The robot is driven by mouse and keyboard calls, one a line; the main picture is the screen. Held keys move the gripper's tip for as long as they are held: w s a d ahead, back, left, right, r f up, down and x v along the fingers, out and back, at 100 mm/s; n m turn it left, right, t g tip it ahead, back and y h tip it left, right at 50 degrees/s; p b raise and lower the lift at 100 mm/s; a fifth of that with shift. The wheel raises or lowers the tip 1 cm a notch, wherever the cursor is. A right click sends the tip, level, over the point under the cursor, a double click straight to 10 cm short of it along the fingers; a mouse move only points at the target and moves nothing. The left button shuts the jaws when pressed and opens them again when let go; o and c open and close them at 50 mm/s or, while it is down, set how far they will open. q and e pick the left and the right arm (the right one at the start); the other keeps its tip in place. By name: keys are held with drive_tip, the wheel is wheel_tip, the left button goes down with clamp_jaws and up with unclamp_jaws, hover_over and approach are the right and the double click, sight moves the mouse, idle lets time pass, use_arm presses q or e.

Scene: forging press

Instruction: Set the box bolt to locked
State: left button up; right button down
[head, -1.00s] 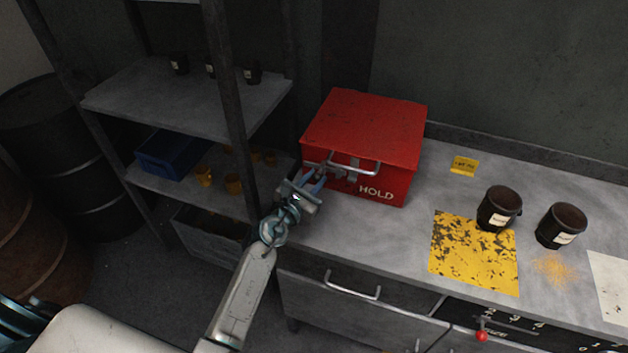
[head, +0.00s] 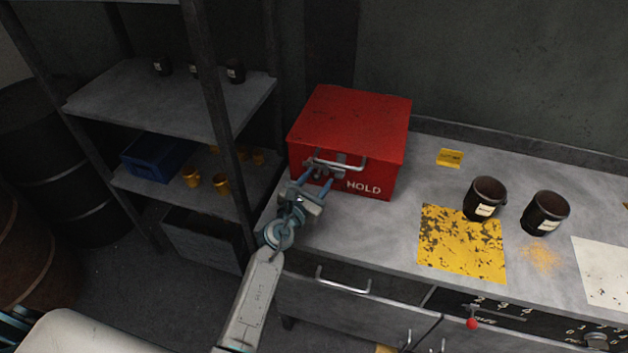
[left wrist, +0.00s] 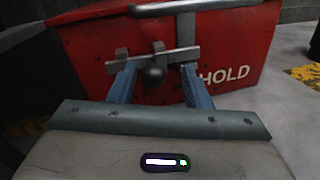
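A red box (head: 350,122) marked HOLD stands closed on the bench, with a grey handle (head: 342,163) on its front. Its grey bolt (left wrist: 178,55) is a horizontal bar on the front face with a round knob (left wrist: 154,74) hanging from it. My left gripper (head: 318,182) is at the box front, just below the bolt. In the left wrist view its two blue fingers (left wrist: 158,82) are apart, one on each side of the knob, with gaps between. I cannot tell whether a finger touches the bolt. My right gripper is out of view.
A metal shelf (head: 155,100) with jars and a blue bin (head: 152,157) stands left of the bench. Right of the box are a yellow mat (head: 460,245) and two dark cups (head: 484,198) (head: 546,213). Bench surface (head: 350,230) before the box is clear.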

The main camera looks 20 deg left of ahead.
use_arm(q)
drive_tip(key=shift+s+a, duration=0.25)
drive_tip(key=shift+s, duration=0.25)
drive_tip(key=b+v, duration=0.1)
drive_tip(key=v, duration=0.8)
drive_tip(key=shift+d, duration=0.1)
drive_tip(key=shift+s, duration=0.35)
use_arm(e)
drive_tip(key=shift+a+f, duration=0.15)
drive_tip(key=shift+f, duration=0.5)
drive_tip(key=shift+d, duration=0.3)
